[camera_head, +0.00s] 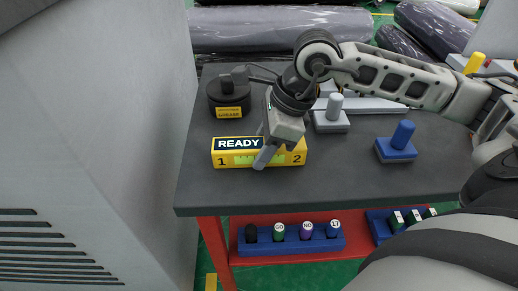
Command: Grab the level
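The level (229,160) is a yellow block with a dark READY label, a pale green window and the digits 1 and 2 on its front. It lies flat on the dark tabletop near the front edge. My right gripper (266,155) points down at the level, just right of its middle. One grey finger shows in front of the level's face and covers part of it. The other finger is hidden, so I cannot tell whether the fingers touch or grip it. My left gripper is not in view.
A dark round grease tin (229,97) stands behind the level. A grey-handled block (331,116) and a blue-handled block (397,145) stand to the right. A blue rack (291,244) sits on the red shelf below. A large grey cabinet (100,130) borders the table on the left.

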